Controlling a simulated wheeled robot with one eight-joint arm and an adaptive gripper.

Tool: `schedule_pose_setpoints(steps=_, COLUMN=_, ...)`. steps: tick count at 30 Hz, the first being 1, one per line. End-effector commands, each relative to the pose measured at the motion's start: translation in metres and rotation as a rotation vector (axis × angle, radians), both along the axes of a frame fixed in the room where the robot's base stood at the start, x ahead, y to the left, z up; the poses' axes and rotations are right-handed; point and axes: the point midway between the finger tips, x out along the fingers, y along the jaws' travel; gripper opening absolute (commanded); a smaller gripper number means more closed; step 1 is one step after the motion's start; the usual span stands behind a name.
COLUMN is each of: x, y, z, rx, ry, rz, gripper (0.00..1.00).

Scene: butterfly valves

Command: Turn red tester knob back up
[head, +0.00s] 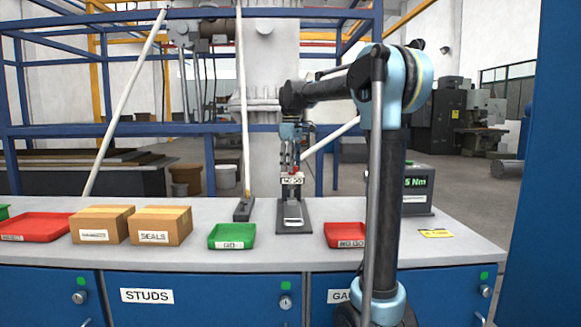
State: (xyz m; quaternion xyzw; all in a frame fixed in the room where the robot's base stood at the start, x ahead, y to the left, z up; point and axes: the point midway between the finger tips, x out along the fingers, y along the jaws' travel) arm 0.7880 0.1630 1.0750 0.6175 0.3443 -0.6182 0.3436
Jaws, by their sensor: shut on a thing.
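The tester (294,228) stands on the bench near the middle of the head view, a dark stand with a flat base and a small light plate on it. A white label (291,181) shows on its upper part. A bit of the red knob (294,170) shows at the top of the tester. My gripper (291,166) points down from above, at the knob, and is shut on it. Its fingers hide most of the knob, so its angle cannot be told.
A green GO tray (232,236) lies left of the tester and a red NO GO tray (345,235) right. A dark post with a pole (244,205) stands close left. A torque display (417,184) and boxes (161,225) are on the bench.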

Motion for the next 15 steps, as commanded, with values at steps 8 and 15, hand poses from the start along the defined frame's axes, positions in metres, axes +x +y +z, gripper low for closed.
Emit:
schedule_pose_setpoints(steps=8, x=0.0011, y=-0.0012, z=0.0002, rx=-0.002, ry=-0.003, rz=0.098, gripper=0.15)
schedule_pose_setpoints(steps=15, x=0.0011, y=-0.0014, z=0.0003, rx=-0.003, ry=-0.003, rz=0.122, gripper=0.15)
